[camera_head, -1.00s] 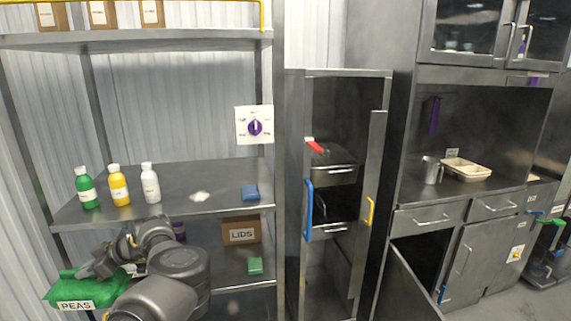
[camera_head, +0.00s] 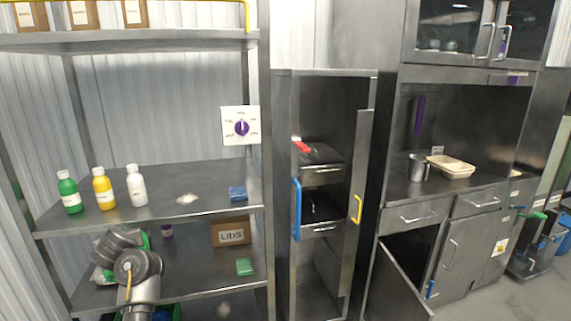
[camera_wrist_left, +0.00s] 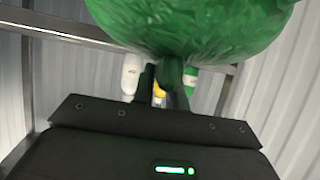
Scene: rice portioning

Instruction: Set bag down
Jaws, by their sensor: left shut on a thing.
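The green bag (camera_wrist_left: 190,25) fills the top of the left wrist view, held in the fingers of my left gripper (camera_wrist_left: 165,85), which is shut on it. In the head view my left arm covers most of the bag; a green bit (camera_head: 145,239) shows beside the wrist. The bag is at the left end of the lower shelf (camera_head: 195,286), under the shelf with the bottles. I cannot tell whether it touches the lower shelf. My right gripper is not in view.
A green bottle (camera_head: 69,193), a yellow bottle (camera_head: 103,189) and a white bottle (camera_head: 136,186) stand on the shelf above. A LIDS box (camera_head: 231,233) and a green block (camera_head: 244,267) sit on the lower shelf's right side. A green crate (camera_head: 176,312) shows below.

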